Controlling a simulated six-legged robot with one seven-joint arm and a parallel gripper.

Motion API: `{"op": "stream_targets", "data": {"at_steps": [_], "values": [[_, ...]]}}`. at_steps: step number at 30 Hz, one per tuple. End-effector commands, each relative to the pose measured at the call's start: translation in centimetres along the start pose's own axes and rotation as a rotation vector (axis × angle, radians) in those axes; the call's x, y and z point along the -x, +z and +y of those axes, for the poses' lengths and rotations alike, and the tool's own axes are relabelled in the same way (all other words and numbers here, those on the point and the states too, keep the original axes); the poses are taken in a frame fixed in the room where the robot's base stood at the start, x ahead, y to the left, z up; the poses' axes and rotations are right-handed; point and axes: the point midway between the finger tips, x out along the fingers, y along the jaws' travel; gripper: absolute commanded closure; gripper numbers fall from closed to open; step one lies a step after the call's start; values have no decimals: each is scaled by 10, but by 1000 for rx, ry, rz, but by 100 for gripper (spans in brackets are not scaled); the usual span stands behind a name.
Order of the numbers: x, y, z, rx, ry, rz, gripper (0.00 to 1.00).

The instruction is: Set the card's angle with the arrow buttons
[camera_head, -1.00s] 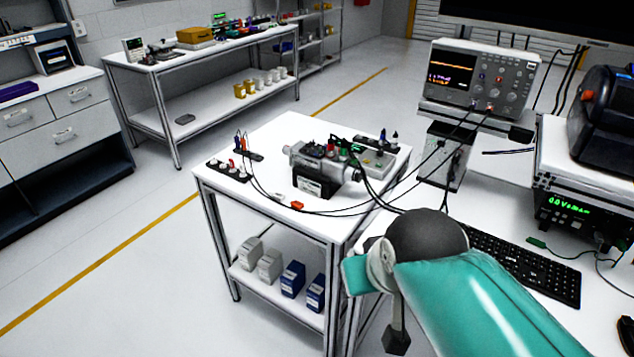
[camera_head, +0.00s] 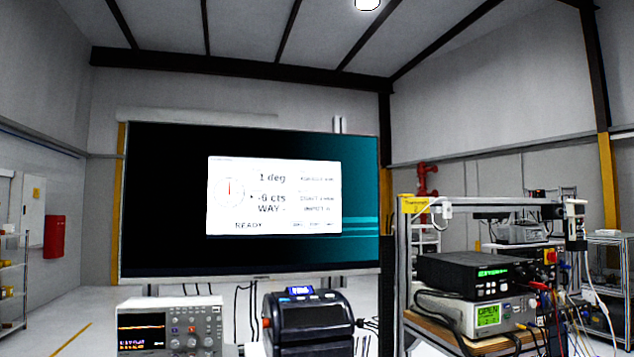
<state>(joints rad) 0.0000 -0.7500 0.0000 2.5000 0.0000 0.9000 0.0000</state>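A large dark screen (camera_head: 165,210) fills the middle left of the view. A white card (camera_head: 274,196) on it shows a round dial (camera_head: 229,192) with its pointer near upright. The card's text reads about "1 deg", "-6 cts", "WAY -" and "READY"; the small lines at its right are too blurred to read. No keyboard or arrow buttons show now. My gripper and arm are out of view.
An oscilloscope (camera_head: 170,328) and a dark machine with a blue-lit label (camera_head: 308,320) stand below the screen. At right, stacked instruments (camera_head: 465,275) sit on a bench with hanging cables.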

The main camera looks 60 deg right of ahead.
Motion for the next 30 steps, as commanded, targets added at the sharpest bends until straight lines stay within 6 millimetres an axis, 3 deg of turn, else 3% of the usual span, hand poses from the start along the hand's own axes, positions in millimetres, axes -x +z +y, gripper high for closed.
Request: {"op": "stream_targets", "data": {"at_steps": [5,11,30], "values": [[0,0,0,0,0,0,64],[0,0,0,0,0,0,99],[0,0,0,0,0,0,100]]}}
